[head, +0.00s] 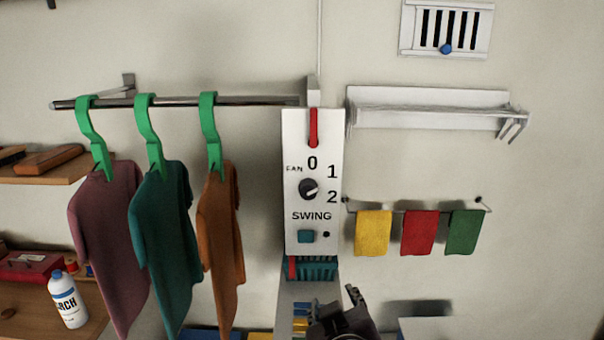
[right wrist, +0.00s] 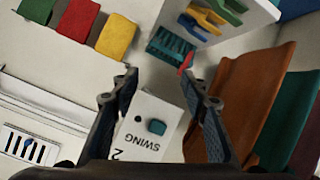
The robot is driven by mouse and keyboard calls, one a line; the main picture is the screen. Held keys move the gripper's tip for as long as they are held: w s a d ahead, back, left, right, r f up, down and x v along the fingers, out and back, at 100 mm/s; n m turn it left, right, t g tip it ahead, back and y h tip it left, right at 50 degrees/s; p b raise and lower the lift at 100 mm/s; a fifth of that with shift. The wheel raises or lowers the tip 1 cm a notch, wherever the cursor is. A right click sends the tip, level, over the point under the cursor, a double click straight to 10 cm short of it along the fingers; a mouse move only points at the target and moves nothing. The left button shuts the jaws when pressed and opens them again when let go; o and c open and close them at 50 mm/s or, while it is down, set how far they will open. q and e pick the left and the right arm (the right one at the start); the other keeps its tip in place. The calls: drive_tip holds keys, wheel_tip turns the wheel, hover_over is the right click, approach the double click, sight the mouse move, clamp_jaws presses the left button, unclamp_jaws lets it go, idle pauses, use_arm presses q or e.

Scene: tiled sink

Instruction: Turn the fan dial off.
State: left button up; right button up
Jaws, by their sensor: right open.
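The white fan panel (head: 293,140) hangs on the wall in the middle of the head view. Its round dark fan dial (head: 308,188) sits among the marks 0, 1 and 2. A light mark on the dial seems to face right, but it is too small to read exactly. Below it are the word SWING and a teal button (head: 306,237). My right gripper (head: 337,302) is open and empty, low in front of the wall, below the panel. In the right wrist view, the panel (right wrist: 145,110) shows upside down between the open fingers (right wrist: 160,85); the dial is hidden there. My left gripper is not in view.
Shirts (head: 165,245) on green hangers hang from a rail left of the panel. Yellow, red and green cloths (head: 373,233) hang to the right, under a white wall rack (head: 430,108). A shelf unit with coloured items (head: 300,290) stands below the panel. A white bottle (head: 68,300) is lower left.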

drive_tip(key=a+r+t, duration=0.3)
drive_tip(key=r, duration=0.8)
drive_tip(key=n+t, duration=0.1)
drive_tip(key=t, duration=0.1)
approach(308, 192)
drive_tip(key=w+p, duration=0.3)
drive_tip(key=w, duration=0.4)
drive_tip(key=shift+w+r, duration=0.15)
drive_tip(key=shift+w, duration=0.15)
drive_tip(key=shift+w+a, duration=0.1)
drive_tip(key=shift+w, duration=0.35)
drive_tip(key=shift+c, duration=0.3)
clamp_jaws()
